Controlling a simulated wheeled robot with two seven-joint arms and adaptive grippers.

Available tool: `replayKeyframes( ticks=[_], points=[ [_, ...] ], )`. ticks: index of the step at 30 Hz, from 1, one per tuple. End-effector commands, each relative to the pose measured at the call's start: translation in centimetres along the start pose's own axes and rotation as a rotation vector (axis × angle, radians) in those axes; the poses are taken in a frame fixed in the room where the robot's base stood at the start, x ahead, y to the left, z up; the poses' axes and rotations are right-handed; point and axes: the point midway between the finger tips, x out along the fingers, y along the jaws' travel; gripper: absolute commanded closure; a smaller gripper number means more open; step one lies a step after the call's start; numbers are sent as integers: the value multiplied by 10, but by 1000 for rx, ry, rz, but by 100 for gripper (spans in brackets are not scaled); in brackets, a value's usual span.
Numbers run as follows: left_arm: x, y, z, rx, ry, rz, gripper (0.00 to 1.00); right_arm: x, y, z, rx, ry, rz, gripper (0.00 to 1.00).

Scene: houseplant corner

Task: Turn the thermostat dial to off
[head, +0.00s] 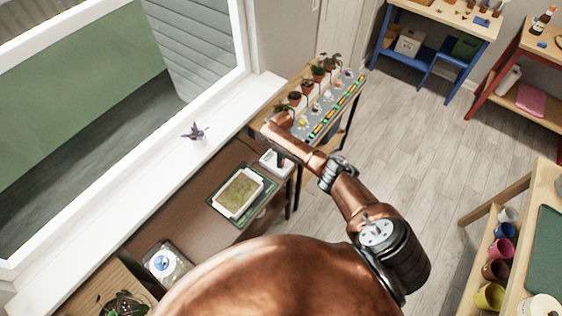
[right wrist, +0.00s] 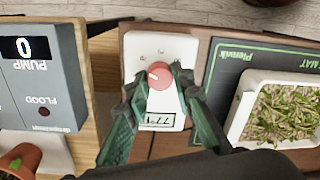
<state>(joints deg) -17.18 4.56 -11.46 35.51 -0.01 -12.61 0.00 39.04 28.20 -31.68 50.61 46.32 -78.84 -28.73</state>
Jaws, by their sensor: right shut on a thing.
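The thermostat is a white box (right wrist: 140,46) with a round red dial (right wrist: 159,76) and a small display (right wrist: 160,119) whose digits appear upside down. In the head view the thermostat (head: 267,162) is a small white block, partly hidden by my arm. My right gripper (right wrist: 158,82) is shut on the dial, with one dark green finger at each side. A pale mark on the dial points left in the wrist view. Small markings sit around it, too faint to read. In the head view the right gripper (head: 280,160) reaches down to the thermostat. My left gripper is not in view.
A grey pump and flood box (right wrist: 40,75) stands left of the thermostat in the wrist view. A white seedling tray (right wrist: 275,115) on a dark mat (right wrist: 228,58) lies to its right. A small purple plant (head: 194,132) stands on the windowsill. Several potted plants line the shelf behind.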

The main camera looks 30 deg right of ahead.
Motion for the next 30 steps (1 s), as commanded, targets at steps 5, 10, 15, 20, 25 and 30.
replayKeyframes(
  ticks=[5,10,15,20,25,30],
  points=[
    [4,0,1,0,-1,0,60,1,-1,0,-169,-7,-2,100],
    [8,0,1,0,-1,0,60,1,-1,-1,-322,-13,-1,100],
    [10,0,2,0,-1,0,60,1,-1,-1,-453,-18,-1,100],
    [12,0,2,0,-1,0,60,0,-2,-2,-549,-21,-1,100],
    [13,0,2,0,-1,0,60,0,-2,-2,-615,-23,-1,100],
    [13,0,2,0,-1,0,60,0,-2,-2,-650,-25,-1,100]
  ],
)
